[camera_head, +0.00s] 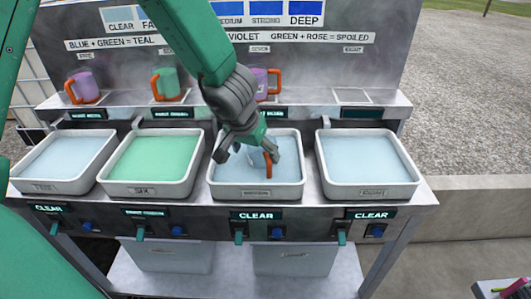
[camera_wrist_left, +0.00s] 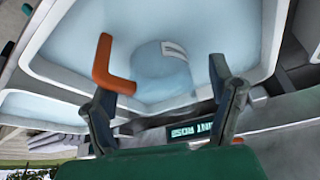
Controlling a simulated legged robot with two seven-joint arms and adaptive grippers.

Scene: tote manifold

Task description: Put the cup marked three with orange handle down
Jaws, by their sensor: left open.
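A pale blue cup (camera_wrist_left: 160,65) with an orange handle (camera_wrist_left: 113,68) and a white label sits in the third tub from the left (camera_head: 256,190), which holds pale blue liquid. I cannot read the marking on the label. In the head view the orange handle (camera_head: 267,166) shows below my gripper, and the cup body is mostly hidden or blends with the liquid. My left gripper (camera_head: 247,158) is over this tub, open. In the wrist view its fingers (camera_wrist_left: 165,85) are spread, with the cup beyond and between them and the handle near the left finger. My right gripper is not in view.
Other tubs stand in the row: pale blue at far left (camera_head: 20,178), green (camera_head: 145,189), and pale blue at right (camera_head: 370,191). Purple (camera_head: 86,84) and green (camera_head: 166,82) cups stand on the back shelf; another purple cup (camera_head: 260,80) is partly behind my arm.

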